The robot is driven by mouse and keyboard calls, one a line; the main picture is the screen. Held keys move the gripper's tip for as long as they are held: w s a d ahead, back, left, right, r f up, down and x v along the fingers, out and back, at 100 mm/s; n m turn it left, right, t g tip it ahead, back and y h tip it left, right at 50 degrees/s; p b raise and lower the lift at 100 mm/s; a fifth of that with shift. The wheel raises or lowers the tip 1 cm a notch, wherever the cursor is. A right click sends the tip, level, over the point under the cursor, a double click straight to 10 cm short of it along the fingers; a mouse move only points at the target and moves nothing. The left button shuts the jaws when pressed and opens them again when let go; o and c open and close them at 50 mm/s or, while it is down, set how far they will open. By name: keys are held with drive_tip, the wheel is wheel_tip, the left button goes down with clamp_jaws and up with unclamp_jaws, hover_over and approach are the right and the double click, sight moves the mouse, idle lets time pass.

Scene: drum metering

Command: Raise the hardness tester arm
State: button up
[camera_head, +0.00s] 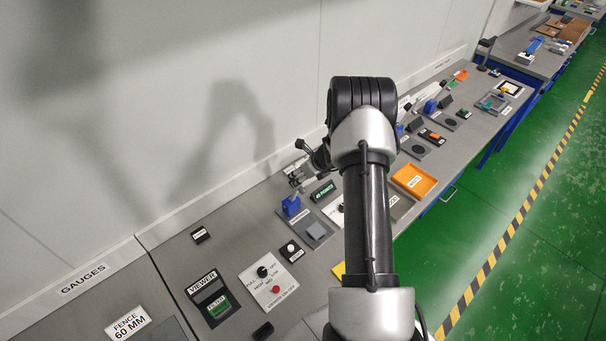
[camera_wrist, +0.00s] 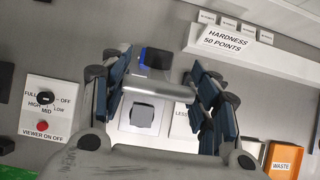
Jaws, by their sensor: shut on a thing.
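My gripper (camera_wrist: 160,98) is shut on this arm, one dark blue finger pad at each end. In the head view my gripper (camera_head: 296,181) is just above the post; the tester arm is hard to make out there.
A label reading HARDNESS 50 POINTS (camera_wrist: 229,39) is beside the tester. A viewer control panel (camera_head: 269,281) with a black knob and red button is nearby. An orange waste tray (camera_head: 414,181) is farther along the bench. The wall runs close behind.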

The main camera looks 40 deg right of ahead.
drive_tip(key=shift+w+r, duration=0.1)
drive_tip(key=shift+c, duration=0.2)
drive_tip(key=o, duration=1.6)
drive_tip(key=shift+c, duration=0.2)
drive_tip(key=v, duration=1.2)
